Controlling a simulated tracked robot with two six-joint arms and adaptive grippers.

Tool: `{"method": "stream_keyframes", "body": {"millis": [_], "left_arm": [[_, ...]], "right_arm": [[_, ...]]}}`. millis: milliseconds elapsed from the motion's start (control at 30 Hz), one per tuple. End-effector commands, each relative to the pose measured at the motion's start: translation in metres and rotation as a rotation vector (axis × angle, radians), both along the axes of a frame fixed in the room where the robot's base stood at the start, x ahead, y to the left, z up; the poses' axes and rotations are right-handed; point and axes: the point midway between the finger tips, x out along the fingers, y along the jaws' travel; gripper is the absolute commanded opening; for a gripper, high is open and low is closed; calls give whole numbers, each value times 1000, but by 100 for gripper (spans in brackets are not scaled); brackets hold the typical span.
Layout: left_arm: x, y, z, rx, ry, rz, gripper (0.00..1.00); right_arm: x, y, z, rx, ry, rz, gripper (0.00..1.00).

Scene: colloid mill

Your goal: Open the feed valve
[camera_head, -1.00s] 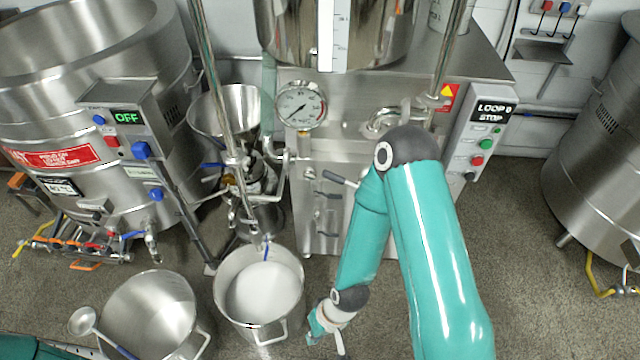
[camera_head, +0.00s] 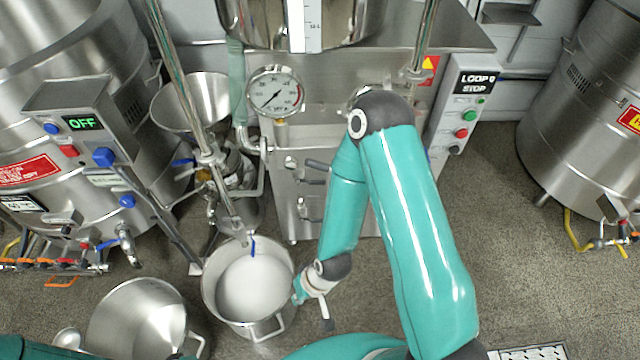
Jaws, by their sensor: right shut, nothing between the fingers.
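The colloid mill stands in the middle, with a steel hopper (camera_head: 193,101) at its left and a pressure gauge (camera_head: 275,92). A blue lever (camera_head: 182,162) shows just below the hopper. Another blue lever (camera_head: 253,246) shows at the lower end of the pipework, above a white-filled pot (camera_head: 250,288). I cannot tell which lever is the feed valve's. My right gripper (camera_head: 327,324) is shut and empty, pointing down just right of that pot, apart from both levers. My left gripper is out of view.
A kettle with a control box reading OFF (camera_head: 82,123) stands at left. An empty pot (camera_head: 137,322) stands at lower left. A slanting steel post (camera_head: 190,100) crosses in front of the hopper. A LOOP/STOP button panel (camera_head: 466,105) is at right.

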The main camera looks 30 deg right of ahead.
Motion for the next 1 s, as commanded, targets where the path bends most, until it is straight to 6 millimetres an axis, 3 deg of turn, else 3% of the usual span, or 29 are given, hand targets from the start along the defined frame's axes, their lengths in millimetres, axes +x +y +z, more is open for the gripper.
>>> {"method": "stream_keyframes", "body": {"millis": [33, 167, 300, 400, 500, 633, 1000], "left_arm": [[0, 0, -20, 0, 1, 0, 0], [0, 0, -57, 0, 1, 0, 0], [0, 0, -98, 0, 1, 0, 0], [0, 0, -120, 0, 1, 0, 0], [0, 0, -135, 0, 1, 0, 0], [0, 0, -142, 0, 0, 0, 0], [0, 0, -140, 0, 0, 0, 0]], "right_arm": [[19, -5, -14, -27, -71, -26, 0], [82, -39, -22, -152, -325, -136, 0], [141, -93, -4, -353, -624, -270, 0], [164, -128, 21, -505, -797, -356, 0], [172, -155, 46, -633, -917, -421, 0], [173, -172, 68, -731, -997, -466, 0], [173, -176, 75, -754, -1013, -477, 0]]}}
